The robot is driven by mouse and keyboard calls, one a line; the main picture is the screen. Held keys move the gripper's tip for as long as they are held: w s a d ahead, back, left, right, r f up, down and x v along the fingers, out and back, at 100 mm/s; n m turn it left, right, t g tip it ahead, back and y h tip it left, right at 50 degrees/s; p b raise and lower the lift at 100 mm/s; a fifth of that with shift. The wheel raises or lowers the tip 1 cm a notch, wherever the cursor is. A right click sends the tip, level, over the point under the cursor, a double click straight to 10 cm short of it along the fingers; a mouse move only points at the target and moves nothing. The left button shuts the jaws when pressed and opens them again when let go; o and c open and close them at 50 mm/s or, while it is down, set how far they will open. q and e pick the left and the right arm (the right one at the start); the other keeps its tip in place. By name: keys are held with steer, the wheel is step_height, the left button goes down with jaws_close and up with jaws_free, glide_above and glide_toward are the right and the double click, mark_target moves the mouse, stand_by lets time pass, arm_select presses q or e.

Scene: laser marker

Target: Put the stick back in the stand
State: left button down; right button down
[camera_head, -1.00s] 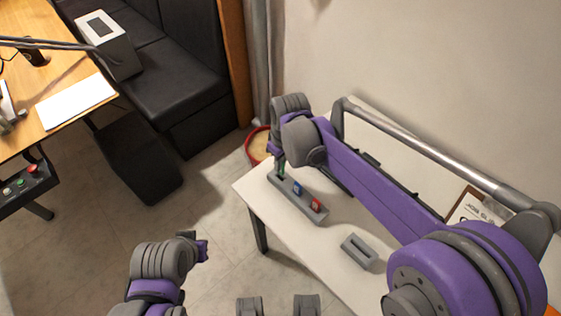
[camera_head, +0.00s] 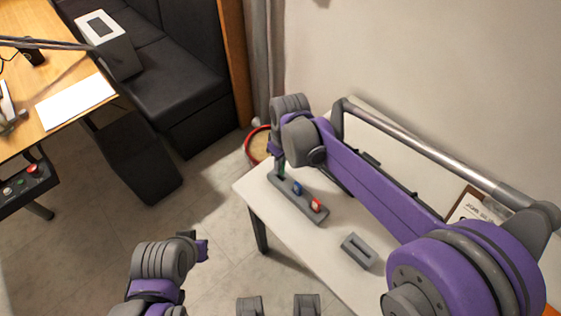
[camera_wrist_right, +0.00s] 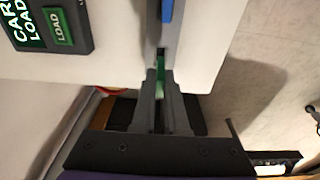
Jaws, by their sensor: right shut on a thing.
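The stand is a long grey bar (camera_head: 308,211) on the white table, holding a blue stick (camera_head: 297,188) and a red stick (camera_head: 316,205). My right gripper (camera_head: 279,168) is at the stand's far left end. In the right wrist view its fingers (camera_wrist_right: 160,80) are shut on a green stick (camera_wrist_right: 160,64), in line with the stand and the blue stick (camera_wrist_right: 167,10). The fingers hide much of the green stick, so I cannot tell whether it is seated in the stand. My left gripper (camera_head: 202,250) is off the table at lower left, its jaws unclear.
A grey slotted block (camera_head: 359,251) lies on the white table (camera_head: 272,205), right of the stand. A clipboard (camera_head: 470,207) is at the table's far right. A black card-load device (camera_wrist_right: 50,25) shows in the wrist view. A red-rimmed bin (camera_head: 256,148) stands behind the table.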

steer(key=shift+f+b, duration=1.05)
steer(key=shift+f, duration=0.65)
steer(key=c, duration=0.9)
jaws_free()
steer(key=shift+o, duration=0.2)
steer(key=shift+r, duration=0.15)
step_height(320, 180, up, 17)
steer(key=s+p, duration=0.1)
steer(key=p, duration=0.5)
steer(key=shift+d+f, duration=0.2)
steer(key=shift+d, duration=0.2)
